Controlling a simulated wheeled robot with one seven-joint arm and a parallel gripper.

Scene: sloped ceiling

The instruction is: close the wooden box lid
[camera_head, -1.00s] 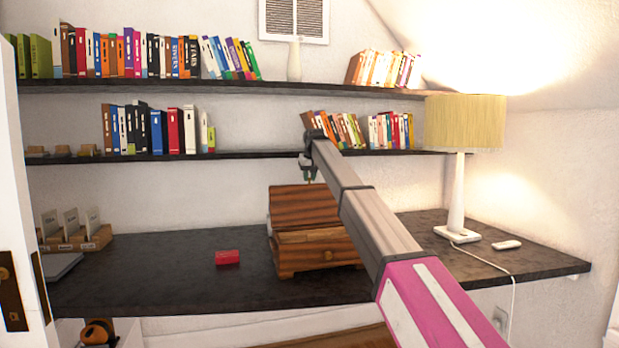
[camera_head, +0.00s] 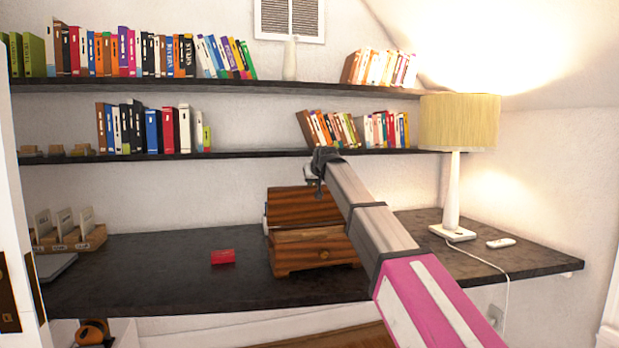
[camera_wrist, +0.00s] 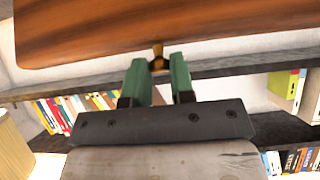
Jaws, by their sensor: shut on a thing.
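The wooden box (camera_head: 315,256) stands on the dark desk, with its drawer-like front facing me. Its striped brown lid (camera_head: 295,208) is raised, leaning up at the back of the box. In the wrist view the lid (camera_wrist: 130,25) fills the top, with a small brass catch (camera_wrist: 158,50) at its edge. My gripper (camera_wrist: 158,68) has its green fingers on either side of this catch, shut on it. In the head view my gripper (camera_head: 319,188) is at the lid's upper edge, partly hidden by my arm, which also covers the box's right side.
A red block (camera_head: 222,257) lies on the desk (camera_head: 160,285) left of the box. A lamp (camera_head: 455,150) and a small white device (camera_head: 500,243) are at the right. A card holder (camera_head: 85,240) is at the left. The lower bookshelf (camera_head: 240,154) runs above the box.

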